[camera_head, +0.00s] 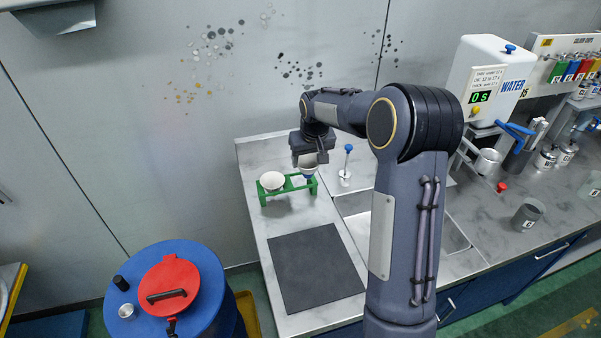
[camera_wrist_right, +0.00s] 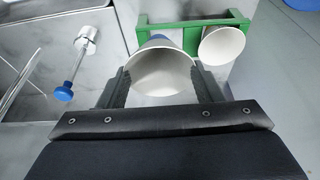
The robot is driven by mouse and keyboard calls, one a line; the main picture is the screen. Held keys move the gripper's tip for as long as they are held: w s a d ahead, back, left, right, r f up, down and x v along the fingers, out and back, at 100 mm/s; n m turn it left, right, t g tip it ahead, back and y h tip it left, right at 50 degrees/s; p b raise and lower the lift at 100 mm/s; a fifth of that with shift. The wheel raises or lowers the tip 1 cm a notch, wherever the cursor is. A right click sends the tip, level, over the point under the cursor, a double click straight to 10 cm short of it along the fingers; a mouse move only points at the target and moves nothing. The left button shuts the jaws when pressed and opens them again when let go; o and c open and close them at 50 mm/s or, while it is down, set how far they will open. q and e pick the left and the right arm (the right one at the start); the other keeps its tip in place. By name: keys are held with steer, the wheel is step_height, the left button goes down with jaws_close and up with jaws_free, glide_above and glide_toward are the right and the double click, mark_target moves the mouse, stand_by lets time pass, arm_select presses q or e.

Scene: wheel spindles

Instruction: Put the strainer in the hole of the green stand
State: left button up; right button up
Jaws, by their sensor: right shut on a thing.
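The strainer, a white cup with some blue at its lower end, (camera_wrist_right: 160,75) is between the fingers of my right gripper (camera_wrist_right: 160,84), which is shut on it. In the head view my right gripper (camera_head: 310,163) is above the right end of the green stand (camera_head: 289,187), with the strainer (camera_head: 308,171) under it. The stand also shows in the wrist view (camera_wrist_right: 188,20). I cannot tell whether the strainer touches the stand. A second white cup (camera_head: 272,180) sits at the stand's left end. My left gripper is not in view.
A blue-topped plunger-like tool (camera_head: 347,160) stands right of the green stand. A dark mat (camera_head: 315,267) lies in front on the counter. A sink (camera_head: 352,204) is to the right, partly behind my arm. A blue drum (camera_head: 205,262) stands at lower left.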

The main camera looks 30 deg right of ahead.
mark_target(302, 161)
steer(key=w+f, duration=0.1)
steer(key=f, duration=0.1)
steer(key=w+f+b, duration=0.1)
steer(key=w+f, duration=0.1)
steer(key=shift+w+f, duration=0.2)
steer(key=shift+f, duration=0.15)
steer(key=b+x, duration=0.1)
steer(key=x, duration=0.1)
steer(key=b+x, duration=0.1)
steer(key=shift+s+a+f, duration=0.15)
steer(key=shift+f, duration=0.25)
steer(key=shift+r, duration=0.1)
